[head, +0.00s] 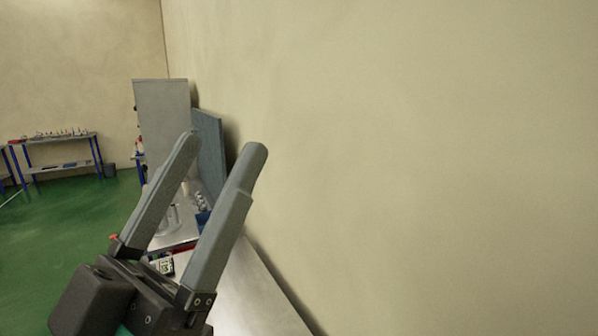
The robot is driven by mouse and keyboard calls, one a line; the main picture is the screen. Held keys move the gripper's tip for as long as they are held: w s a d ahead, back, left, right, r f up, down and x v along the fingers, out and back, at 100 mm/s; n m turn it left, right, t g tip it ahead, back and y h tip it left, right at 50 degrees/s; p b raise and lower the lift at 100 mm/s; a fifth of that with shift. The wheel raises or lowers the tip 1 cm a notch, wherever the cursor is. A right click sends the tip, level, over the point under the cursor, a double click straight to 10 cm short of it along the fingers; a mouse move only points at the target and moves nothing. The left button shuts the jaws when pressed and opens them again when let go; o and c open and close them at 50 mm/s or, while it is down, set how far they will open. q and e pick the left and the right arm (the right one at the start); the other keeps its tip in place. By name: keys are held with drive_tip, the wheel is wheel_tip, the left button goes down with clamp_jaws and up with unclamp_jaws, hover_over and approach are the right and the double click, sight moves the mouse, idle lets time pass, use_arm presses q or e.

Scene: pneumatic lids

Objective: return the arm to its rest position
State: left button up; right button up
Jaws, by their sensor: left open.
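My left gripper (226,142) fills the lower left of the head view, its two long grey fingers pointing up and to the right. The fingers stand apart with nothing held between them. Behind it runs a metal worktop (255,297) along the wall. The gripper hides part of that worktop and of the items on it. How far the gripper is above the worktop cannot be told. My right gripper is not in view.
A grey upright panel (163,104) and a blue-grey panel (209,150) stand at the worktop's far end. Clear and small items sit near them, partly hidden. A beige wall (430,150) borders the right. Green floor (60,235) and a far shelf table (60,152) lie left.

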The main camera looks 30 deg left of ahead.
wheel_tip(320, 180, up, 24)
drive_tip(key=p, duration=2.2)
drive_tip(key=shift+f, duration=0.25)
